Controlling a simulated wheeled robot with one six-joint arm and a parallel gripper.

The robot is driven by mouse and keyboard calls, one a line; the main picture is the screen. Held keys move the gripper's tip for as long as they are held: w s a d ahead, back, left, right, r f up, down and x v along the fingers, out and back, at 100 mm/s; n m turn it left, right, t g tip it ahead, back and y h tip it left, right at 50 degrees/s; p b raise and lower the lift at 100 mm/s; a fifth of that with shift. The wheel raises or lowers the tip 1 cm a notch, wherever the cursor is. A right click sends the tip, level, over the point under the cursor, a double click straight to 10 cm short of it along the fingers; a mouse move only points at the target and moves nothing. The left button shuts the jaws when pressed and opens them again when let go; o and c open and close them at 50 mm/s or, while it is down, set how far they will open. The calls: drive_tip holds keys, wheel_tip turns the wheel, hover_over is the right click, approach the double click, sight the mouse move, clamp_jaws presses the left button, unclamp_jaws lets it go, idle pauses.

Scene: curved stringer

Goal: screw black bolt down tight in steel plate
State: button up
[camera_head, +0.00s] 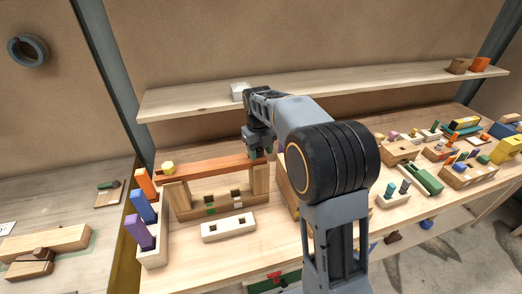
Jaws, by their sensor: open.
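My gripper (260,152) is small in view, pointing down at the right end of a reddish-brown beam (212,171). The beam lies across two upright wooden posts. The jaws are open, but their exact gap is too small to make out. I cannot tell whether they touch the beam. I cannot make out the black bolt or a steel plate; my arm covers much of the middle of the bench. A yellow hexagonal piece (167,168) sits at the beam's left end.
A rack with orange, blue and purple blocks (144,205) stands left of the beam. A pale block with two square holes (229,228) lies in front. Many wooden fixtures (470,172) crowd the bench's right side. A shelf (190,101) runs behind, bearing a white block (239,91).

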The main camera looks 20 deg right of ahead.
drive_tip(key=shift+s+a+f, duration=0.15)
drive_tip(key=shift+a+f, duration=0.15)
drive_tip(key=shift+f, duration=0.05)
drive_tip(key=n, duration=0.5)
drive_tip(key=shift+w+d+p, duration=0.1)
drive_tip(key=shift+w+p, duration=0.1)
drive_tip(key=shift+p, duration=0.15)
drive_tip(key=n, duration=0.2)
drive_tip(key=d+n, duration=0.1)
drive_tip(key=n, duration=0.2)
drive_tip(key=shift+s+n+p, duration=0.15)
drive_tip(key=shift+n+p, duration=0.15)
drive_tip(key=shift+n, duration=0.6)
drive_tip(key=shift+a+r, duration=0.1)
drive_tip(key=shift+a, duration=0.05)
drive_tip(key=shift+r, duration=0.2)
drive_tip(key=shift+r+p, duration=0.2)
drive_tip(key=shift+p, duration=0.2)
